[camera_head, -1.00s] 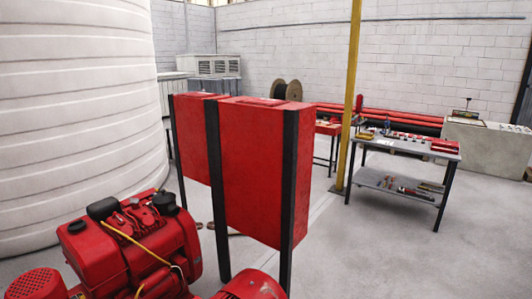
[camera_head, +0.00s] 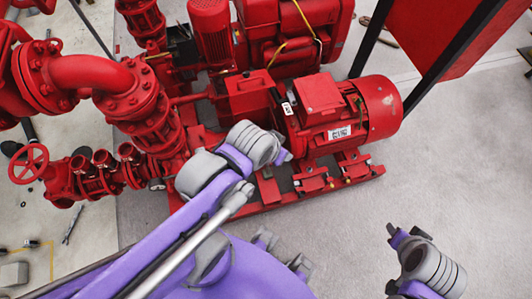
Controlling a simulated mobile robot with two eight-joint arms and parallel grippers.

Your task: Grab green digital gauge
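I see no green digital gauge in the head view. A purple and grey arm of mine comes up from the lower left and crosses in front of the red pump set (camera_head: 340,125). A grey ribbed joint of mine shows at its upper end. Another grey and purple part of mine is at the lower right, over bare floor. I make out no gripper fingers on either side.
A red motor (camera_head: 345,110) sits on a red base frame. Red pipes and valves (camera_head: 95,75) fill the upper left, with a red handwheel (camera_head: 28,163) at the left edge. A red panel on dark posts (camera_head: 435,35) stands upper right. Grey floor (camera_head: 460,180) is clear on the right.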

